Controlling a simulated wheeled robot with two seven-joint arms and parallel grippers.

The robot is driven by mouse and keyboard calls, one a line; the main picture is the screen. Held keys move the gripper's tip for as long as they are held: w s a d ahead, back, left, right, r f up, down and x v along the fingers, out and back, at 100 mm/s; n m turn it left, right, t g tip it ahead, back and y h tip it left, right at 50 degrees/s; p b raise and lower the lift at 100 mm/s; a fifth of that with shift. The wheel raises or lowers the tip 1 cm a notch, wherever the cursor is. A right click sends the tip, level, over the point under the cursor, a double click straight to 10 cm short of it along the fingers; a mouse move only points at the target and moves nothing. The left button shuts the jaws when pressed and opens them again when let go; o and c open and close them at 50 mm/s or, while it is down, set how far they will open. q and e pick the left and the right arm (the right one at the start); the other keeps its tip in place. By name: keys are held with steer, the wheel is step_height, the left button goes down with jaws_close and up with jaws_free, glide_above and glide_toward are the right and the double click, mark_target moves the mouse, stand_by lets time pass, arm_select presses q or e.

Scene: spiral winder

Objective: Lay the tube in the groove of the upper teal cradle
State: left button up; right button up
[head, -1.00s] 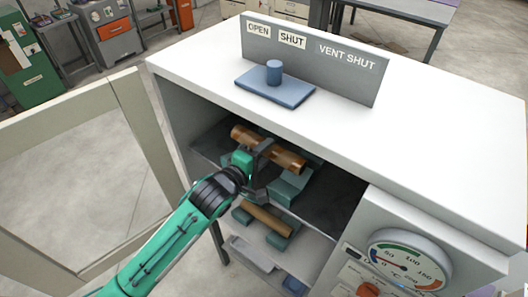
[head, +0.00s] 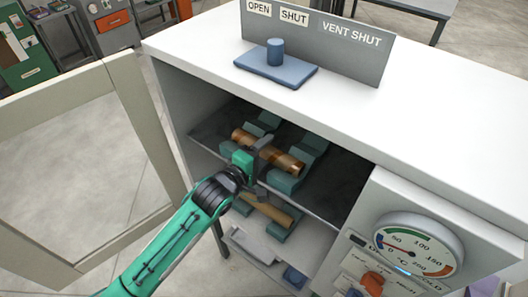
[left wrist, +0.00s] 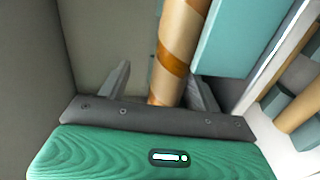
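The brown striped tube (head: 288,160) lies across the upper teal cradle (head: 314,143) on the cabinet's upper shelf. The cradle's blocks show behind and in front of it. My left gripper (head: 262,154) is at the tube's middle, with a finger on each side. In the left wrist view the tube (left wrist: 178,45) passes between the fingers (left wrist: 160,85), close to the right one, with a gap at the left one, so the gripper looks open. Part of a teal block (left wrist: 240,35) shows beside it. The groove under the tube is hidden. My right gripper is not in view.
A plain tan tube (head: 270,211) sits on a lower teal cradle (head: 284,228) below. The cabinet door (head: 150,130) stands open at left. The white cabinet top (head: 430,110) is above the shelf, and a gauge panel (head: 420,243) stands right.

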arm_select(q)
steer(key=shift+s, duration=0.1)
steer(key=shift+s+a, duration=0.2)
steer(key=b+v, duration=0.4)
steer(key=v, duration=0.9)
steer(key=shift+b, duration=0.3)
steer(key=shift+r, duration=0.1)
steer(key=shift+r, duration=0.1)
